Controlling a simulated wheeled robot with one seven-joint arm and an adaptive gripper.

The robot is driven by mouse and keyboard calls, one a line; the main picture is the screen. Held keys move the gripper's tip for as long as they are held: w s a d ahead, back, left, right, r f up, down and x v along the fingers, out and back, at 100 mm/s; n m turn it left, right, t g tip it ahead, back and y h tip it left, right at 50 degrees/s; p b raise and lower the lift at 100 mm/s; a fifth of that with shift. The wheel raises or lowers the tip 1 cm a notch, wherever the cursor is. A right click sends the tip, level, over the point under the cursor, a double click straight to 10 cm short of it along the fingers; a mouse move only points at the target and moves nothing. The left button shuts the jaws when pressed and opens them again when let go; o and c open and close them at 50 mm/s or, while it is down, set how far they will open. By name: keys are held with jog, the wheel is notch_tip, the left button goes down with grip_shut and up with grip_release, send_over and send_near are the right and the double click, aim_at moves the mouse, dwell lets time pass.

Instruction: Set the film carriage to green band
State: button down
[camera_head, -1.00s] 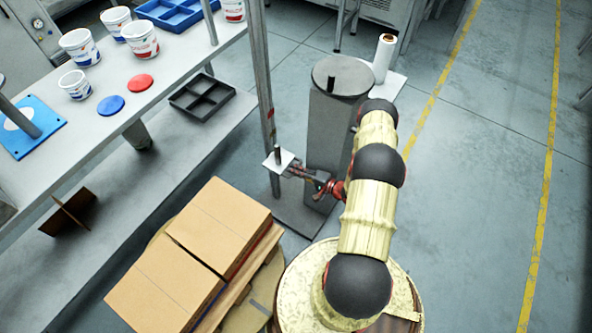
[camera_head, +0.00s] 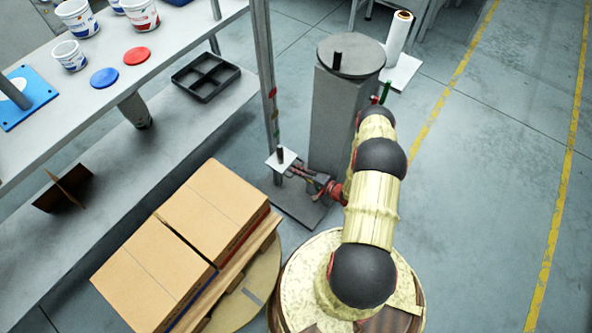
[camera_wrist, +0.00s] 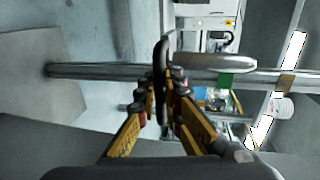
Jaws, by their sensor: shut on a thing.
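The film carriage (camera_head: 289,165), a small white plate with a black peg, sits low on the grey mast (camera_head: 267,60). My gripper (camera_head: 300,172) is at its right side, shut on it. In the wrist view, the fingers of my gripper (camera_wrist: 160,95) close around a dark upright edge that crosses the mast (camera_wrist: 100,71). A green band (camera_wrist: 225,80) shows on the mast to the right of the fingers, apart from them. In the head view the carriage is below the small coloured marks on the mast. The exact finger contact is partly hidden.
A grey column (camera_head: 335,120) with a round top stands right of the mast. Cartons (camera_head: 165,265) lie on a pallet at front left. A bench (camera_head: 185,50) with tubs and lids is left, and a black divided tray (camera_head: 205,77) lies on its lower shelf. Floor at right is clear.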

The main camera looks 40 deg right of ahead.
jog(key=shift+s+f, duration=0.2)
jog(key=shift+f, duration=0.15)
jog(key=c, duration=2.2)
grip_release()
jog(key=shift+o, duration=1.2)
jog(key=shift+o, duration=0.2)
jog(key=shift+w+r, duration=0.1)
jog(key=shift+d, duration=0.1)
jog(key=v, duration=1.2)
